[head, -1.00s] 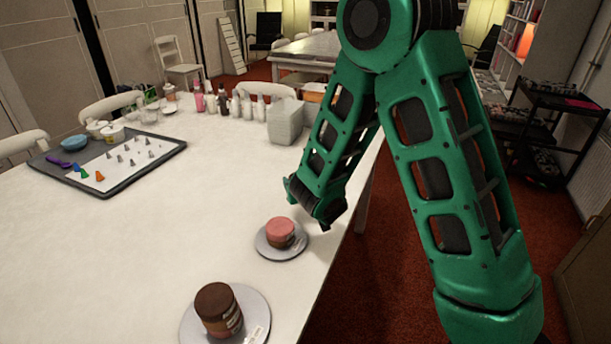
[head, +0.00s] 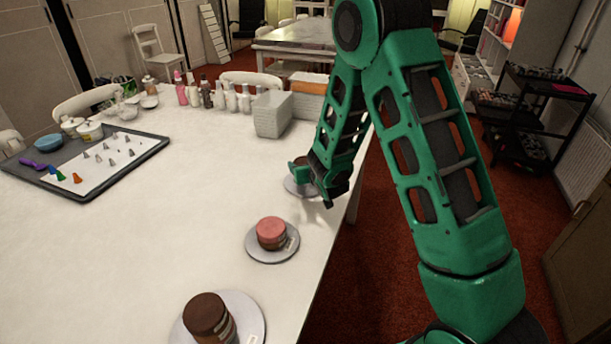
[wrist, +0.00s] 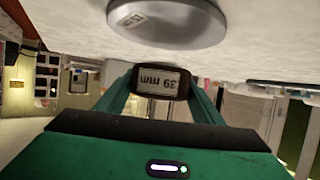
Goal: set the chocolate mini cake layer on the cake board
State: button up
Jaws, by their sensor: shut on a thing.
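My gripper (head: 312,182) is at the far end of a row of grey discs along the table's right edge. In the wrist view it (wrist: 158,100) is shut on a small dark piece, likely the chocolate mini cake layer (wrist: 133,86), with an upside-down "39 mm" label. In the head view this piece is mostly hidden by the gripper. A grey round board (head: 292,188), likely the cake board, is partly behind my gripper; a grey disc (wrist: 165,35) also shows at the top of the wrist view, with a visible gap to the held piece.
A pink-topped cake (head: 271,233) on a disc (head: 285,254) and a brown cake (head: 209,317) on a disc (head: 250,305) stand nearer. A tray of piping tips (head: 150,150), bottles (head: 205,93) and a grey box (head: 272,114) stand farther back. The table's middle is clear.

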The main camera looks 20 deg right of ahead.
jog(key=shift+w+d+f, duration=0.1)
jog(key=shift+d+f, duration=0.05)
jog(key=shift+f, duration=2)
jog(key=o, duration=1)
jog(key=shift+o, duration=0.2)
